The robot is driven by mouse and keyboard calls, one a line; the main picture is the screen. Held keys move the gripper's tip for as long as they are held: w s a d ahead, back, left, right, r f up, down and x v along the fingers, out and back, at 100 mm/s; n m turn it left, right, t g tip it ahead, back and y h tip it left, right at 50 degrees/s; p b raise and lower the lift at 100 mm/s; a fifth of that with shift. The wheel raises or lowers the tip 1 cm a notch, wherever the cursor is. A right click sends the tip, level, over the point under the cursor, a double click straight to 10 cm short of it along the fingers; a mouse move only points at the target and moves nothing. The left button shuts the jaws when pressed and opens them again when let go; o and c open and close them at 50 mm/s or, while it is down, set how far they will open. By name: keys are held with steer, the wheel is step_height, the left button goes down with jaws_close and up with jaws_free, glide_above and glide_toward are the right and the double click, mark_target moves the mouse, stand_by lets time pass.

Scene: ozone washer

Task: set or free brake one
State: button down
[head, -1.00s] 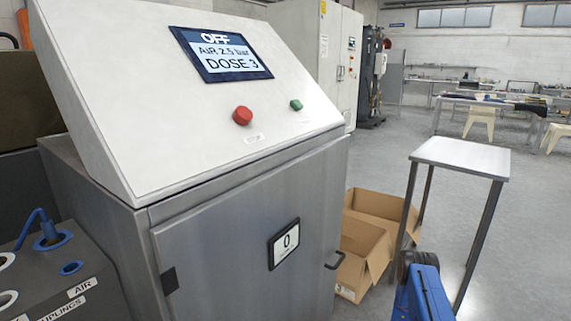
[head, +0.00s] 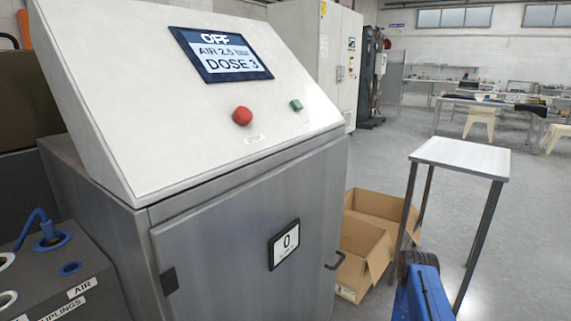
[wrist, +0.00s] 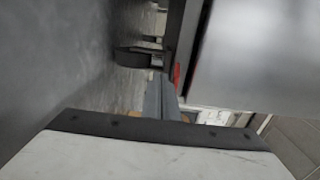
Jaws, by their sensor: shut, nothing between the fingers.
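My gripper (wrist: 162,96) shows in the wrist view as narrow grey fingers, shut and empty, beyond a white and black body at the bottom. It is not seen in the head view. A small red part (wrist: 177,75) lies just past the fingertips, beside a dark panel edge; it may be the brake, but I cannot tell for sure. A black rounded part (wrist: 133,57) is left of it, possibly a castor. Whether the fingers touch the red part is unclear. The ozone washer (head: 215,262) fills the left of the head view; no brake shows on it there.
The washer has a screen (head: 220,54) reading OFF, a red button (head: 242,116) and a green button (head: 296,105). Open cardboard boxes (head: 360,265) and a metal stand (head: 462,157) are to its right. A grey couplings box (head: 95,265) is at left. The floor beyond is open.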

steer(key=shift+r, duration=0.2)
steer(key=shift+r, duration=0.65)
steer(key=v, duration=0.9)
stand_by(0.8)
